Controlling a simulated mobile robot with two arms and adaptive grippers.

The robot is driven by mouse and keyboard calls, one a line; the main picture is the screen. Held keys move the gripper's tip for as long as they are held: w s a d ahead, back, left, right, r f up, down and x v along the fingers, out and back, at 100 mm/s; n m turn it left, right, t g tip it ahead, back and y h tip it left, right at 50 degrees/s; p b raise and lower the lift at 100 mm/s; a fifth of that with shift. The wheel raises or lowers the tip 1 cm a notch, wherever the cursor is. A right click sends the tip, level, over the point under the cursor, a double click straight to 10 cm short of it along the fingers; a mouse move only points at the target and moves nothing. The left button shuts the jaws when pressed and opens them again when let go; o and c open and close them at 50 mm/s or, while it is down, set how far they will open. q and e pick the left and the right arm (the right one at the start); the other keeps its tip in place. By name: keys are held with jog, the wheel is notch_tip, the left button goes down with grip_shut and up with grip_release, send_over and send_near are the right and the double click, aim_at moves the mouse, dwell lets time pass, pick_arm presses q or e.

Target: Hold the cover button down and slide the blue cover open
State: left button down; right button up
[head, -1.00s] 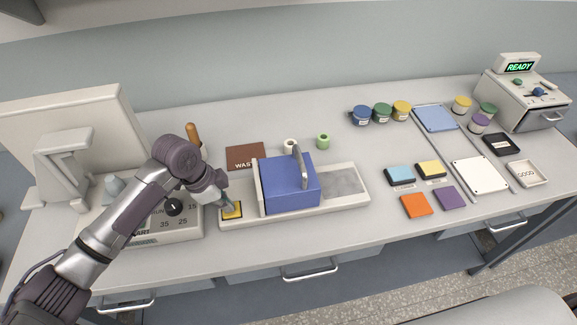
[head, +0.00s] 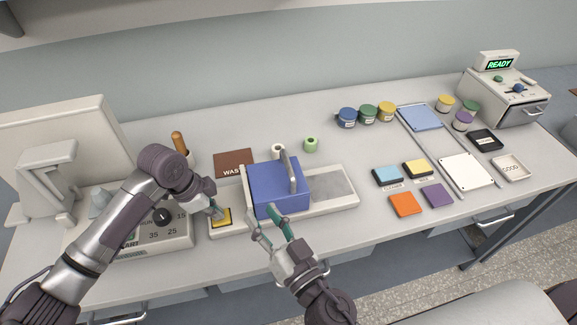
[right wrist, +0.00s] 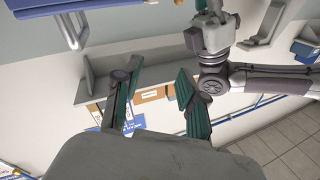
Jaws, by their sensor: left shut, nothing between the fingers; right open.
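The blue cover (head: 270,190) with its upright metal handle (head: 291,170) sits on the left and middle of a pale tray (head: 345,200). The yellow cover button (head: 222,222) is at the tray's left end. My left gripper (head: 218,213) is shut and empty, its tips at the button, partly hiding it; I cannot tell how far the button is pressed. My right gripper (head: 265,218) is open and empty at the front of the cover, clear of the handle. In the right wrist view its spread fingers (right wrist: 155,100) show, with a blue edge (right wrist: 30,8) at upper left.
A grey recessed panel shows on the tray right of the cover. A control box with a black knob (head: 162,216) is at left. White and green bobbins (head: 310,145) stand behind the cover. Colored blocks (head: 405,204) lie to the right, with bare table between.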

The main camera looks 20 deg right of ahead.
aim_at(284, 152)
jog(key=w+d+f+m+h, duration=0.1)
jog(key=d+f+m+h, duration=0.1)
jog(key=d+h, duration=0.5)
jog(key=shift+y, duration=0.4)
jog(key=w, duration=0.4)
jog(key=w+d, duration=0.1)
jog(key=w, duration=0.7)
jog(key=shift+w+d+r, duration=0.1)
jog(key=shift+w+d, duration=0.05)
grip_shut()
jog(key=shift+d, duration=0.1)
